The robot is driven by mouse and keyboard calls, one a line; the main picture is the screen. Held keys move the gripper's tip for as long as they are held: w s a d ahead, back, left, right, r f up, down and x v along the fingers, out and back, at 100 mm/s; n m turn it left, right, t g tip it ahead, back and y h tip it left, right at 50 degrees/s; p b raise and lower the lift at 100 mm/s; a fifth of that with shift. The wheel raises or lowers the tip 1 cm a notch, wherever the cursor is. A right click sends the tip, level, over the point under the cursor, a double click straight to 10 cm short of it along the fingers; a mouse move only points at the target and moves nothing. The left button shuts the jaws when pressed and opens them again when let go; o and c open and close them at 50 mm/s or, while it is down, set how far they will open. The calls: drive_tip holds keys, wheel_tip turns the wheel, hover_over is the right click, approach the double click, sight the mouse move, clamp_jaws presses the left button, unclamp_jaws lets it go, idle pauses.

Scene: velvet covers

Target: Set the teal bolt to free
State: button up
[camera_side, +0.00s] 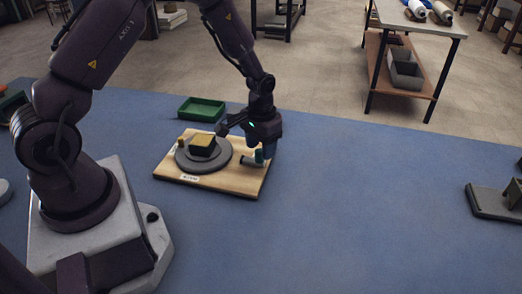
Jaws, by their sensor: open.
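The teal bolt (259,157) is a small piece near the right edge of a light wooden board (225,186). My gripper (262,150) is open and points down right over the bolt, with its fingers partly hiding it. I cannot tell whether the fingers touch the bolt or which setting it is in. On the board to the left of the gripper is a round grey disc (188,162) with a dark block with a yellow top (203,141) on it. A small white label (190,178) is on the board's front part.
A green tray (201,109) lies behind the board on the blue table (350,220). A grey fixture (492,202) stands at the far right. The table is clear between the board and that fixture.

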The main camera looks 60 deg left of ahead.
wheel_tip(320, 180, up, 11)
idle(0.3)
drive_tip(key=s+d+r+m+t, duration=0.1)
drive_tip(key=s+d+r, duration=0.3)
drive_tip(key=s+r, duration=0.5)
drive_tip(key=s+d+r+m+t, duration=0.1)
drive_tip(key=s+d+r+t, duration=0.2)
drive_tip(key=s+r, duration=0.6)
drive_tip(key=shift+s+d+t, duration=0.35)
drive_tip(key=shift+s+t, duration=0.4)
drive_tip(key=shift+t, duration=0.05)
drive_tip(key=shift+c, duration=0.5)
